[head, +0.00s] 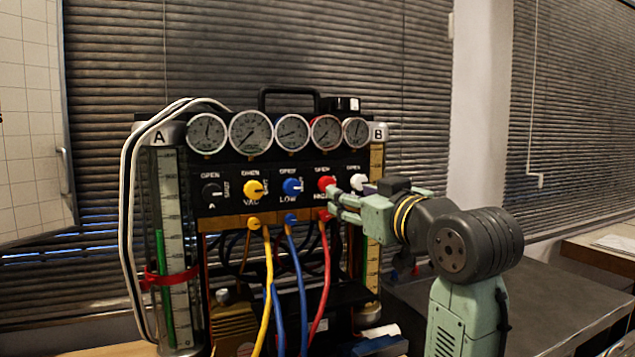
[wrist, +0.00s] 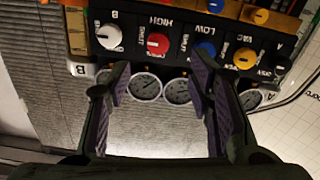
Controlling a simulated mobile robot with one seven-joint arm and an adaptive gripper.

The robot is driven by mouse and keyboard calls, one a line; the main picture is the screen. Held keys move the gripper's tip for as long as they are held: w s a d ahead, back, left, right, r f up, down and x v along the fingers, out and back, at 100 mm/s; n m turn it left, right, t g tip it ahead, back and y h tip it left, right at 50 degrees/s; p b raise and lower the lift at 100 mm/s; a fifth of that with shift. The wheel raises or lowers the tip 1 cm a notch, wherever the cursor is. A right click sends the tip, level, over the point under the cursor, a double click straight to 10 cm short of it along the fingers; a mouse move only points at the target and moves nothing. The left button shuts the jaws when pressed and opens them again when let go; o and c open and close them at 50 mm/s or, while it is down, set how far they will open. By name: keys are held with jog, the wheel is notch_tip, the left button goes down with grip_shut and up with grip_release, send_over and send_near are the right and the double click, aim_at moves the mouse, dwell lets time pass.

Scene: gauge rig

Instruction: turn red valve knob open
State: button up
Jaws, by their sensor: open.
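The red valve knob (head: 326,183) sits on the black panel of the gauge rig, above the HIGH label, between the blue and white knobs. In the wrist view, which is upside down, the red knob (wrist: 157,44) carries a pale mark that seems to point towards the SHUT side. My gripper (head: 336,201) is close in front of the panel, just right of and below the red knob. In the wrist view my gripper (wrist: 160,76) has its fingers spread wide, with the red knob beyond the gap between the tips. Contact is not visible.
Blue (head: 292,187), yellow (head: 254,188) and white (head: 358,182) knobs sit in the same row. Several round gauges (head: 250,132) line the top. Yellow, blue and red hoses (head: 325,270) hang below. A dark tabletop (head: 545,300) lies at the right.

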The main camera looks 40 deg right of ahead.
aim_at(329, 185)
jog(key=p+x, duration=0.2)
jog(key=x, duration=0.2)
jog(key=p+x, duration=0.1)
jog(key=x, duration=0.4)
jog(key=shift+w+d+r+p, duration=0.15)
jog(key=shift+d+p, duration=0.1)
jog(key=shift+p, duration=0.15)
jog(key=shift+w+d, duration=0.1)
jog(key=shift+w, duration=0.5)
jog(key=shift+c, duration=0.4)
grip_shut()
